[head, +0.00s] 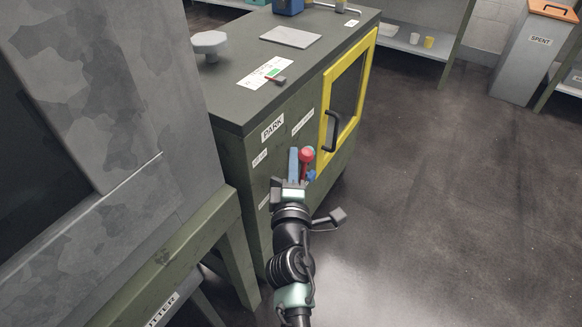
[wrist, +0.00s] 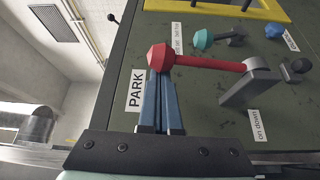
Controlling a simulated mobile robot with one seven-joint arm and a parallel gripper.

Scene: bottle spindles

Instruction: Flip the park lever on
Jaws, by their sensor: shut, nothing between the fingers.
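The park lever is a red arm with a red faceted knob, on the dark green cabinet's front. In the wrist view the lever (wrist: 210,63) runs from a grey pivot bracket (wrist: 250,85) to its knob beside the PARK label (wrist: 136,90). By the label lettering, it points up from its pivot. A label reading "on down" (wrist: 257,125) sits by the bracket. In the head view the red knob (head: 306,155) shows just right of my gripper (head: 293,153). My gripper's blue fingers (wrist: 160,78) are shut and empty, tips close to the knob; contact cannot be told.
A teal knob (wrist: 204,39) and a blue knob (wrist: 275,31) sit near the lever. A yellow-framed door (head: 327,120) with a black handle (head: 331,131) is to the right. A grey patterned block (head: 110,100) stands close on the left. Floor to the right is clear.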

